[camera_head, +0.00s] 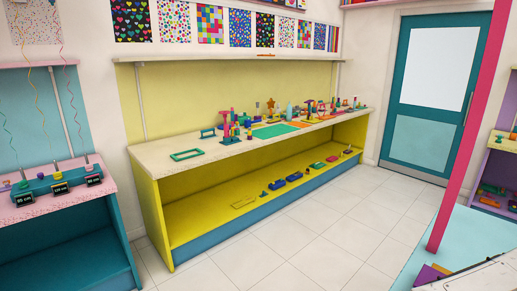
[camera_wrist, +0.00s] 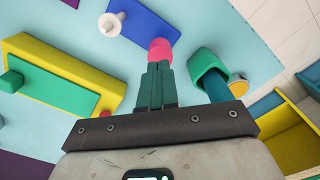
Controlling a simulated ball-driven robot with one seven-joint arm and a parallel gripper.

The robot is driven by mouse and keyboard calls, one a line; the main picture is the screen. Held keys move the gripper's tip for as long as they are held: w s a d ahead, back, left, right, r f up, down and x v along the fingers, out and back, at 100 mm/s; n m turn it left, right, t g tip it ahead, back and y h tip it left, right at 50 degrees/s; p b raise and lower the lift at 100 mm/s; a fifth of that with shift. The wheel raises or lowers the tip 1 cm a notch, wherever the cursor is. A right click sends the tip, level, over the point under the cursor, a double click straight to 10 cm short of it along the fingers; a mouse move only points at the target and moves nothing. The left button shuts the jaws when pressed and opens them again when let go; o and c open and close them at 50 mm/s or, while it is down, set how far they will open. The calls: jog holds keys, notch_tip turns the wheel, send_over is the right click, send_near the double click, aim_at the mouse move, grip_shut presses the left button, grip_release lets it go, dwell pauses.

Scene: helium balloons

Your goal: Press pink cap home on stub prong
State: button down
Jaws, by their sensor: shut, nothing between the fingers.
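A pink cap (camera_wrist: 160,50) shows in the wrist view just beyond the fingertips of my gripper (camera_wrist: 158,68). My green fingers are closed together with nothing between them. The tips overlap the near side of the cap in the picture; I cannot tell whether they touch it. What lies under the cap, and so the stub prong, is hidden. To the right, a green hollow cap-like piece (camera_wrist: 206,70) sits around a teal post (camera_wrist: 218,90). In the head view my gripper and the pink cap cannot be made out.
In the wrist view a white spool-shaped piece (camera_wrist: 109,26) is at the upper left, by a blue block (camera_wrist: 150,20). A yellow block (camera_wrist: 58,72) with a green face lies left. In the head view a long counter (camera_head: 165,160) carries many small items; the tiled floor (camera_head: 300,225) is clear.

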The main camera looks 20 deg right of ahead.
jog(key=shift+r, duration=0.4)
notch_tip(320, 180, up, 4)
jog(key=p, duration=0.4)
jog(key=shift+p, duration=0.3)
jog(key=shift+f, duration=0.1)
